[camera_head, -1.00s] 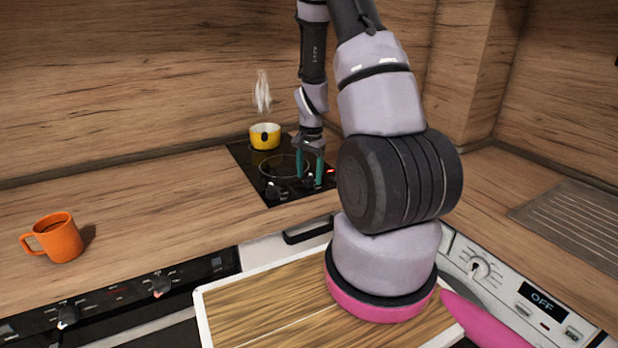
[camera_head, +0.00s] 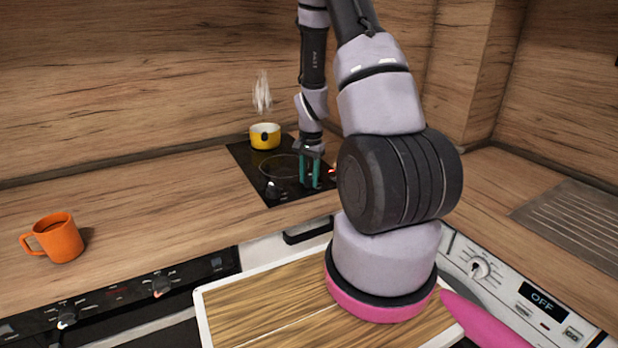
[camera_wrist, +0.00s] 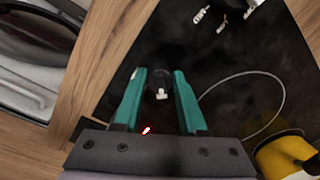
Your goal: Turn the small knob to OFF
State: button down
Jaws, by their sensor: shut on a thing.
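The black hob (camera_head: 243,155) lies in the counter near the back corner. A black knob with a white pointer (camera_wrist: 160,90) stands on its front part, between my gripper's teal fingers in the wrist view. My gripper (camera_head: 309,187) points down onto it and is shut on it; in the head view the fingers mostly hide this knob. A second hob knob (camera_head: 272,190) stands to the left, and shows partly cut off at the top of the wrist view (camera_wrist: 225,15). I cannot read any OFF marking by the gripped knob.
A steaming yellow pot (camera_head: 265,136) stands at the back of the hob. A red light (camera_wrist: 147,131) glows beside my gripper. An orange mug (camera_head: 58,238) is at the left. An appliance panel (camera_head: 480,268) shows "OFF" at the right. The counter between mug and hob is clear.

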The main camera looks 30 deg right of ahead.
aim_at(311, 179)
jog(key=n, duration=0.5)
jog(key=shift+d, duration=0.1)
jog(key=n, duration=0.4)
jog(key=shift+n, duration=0.4)
dwell(0.4)
jog(key=shift+c, duration=2.3)
grip_release()
notch_tip(311, 179, up, 11)
jog(key=shift+d, duration=0.3)
jog(key=shift+f, duration=0.1)
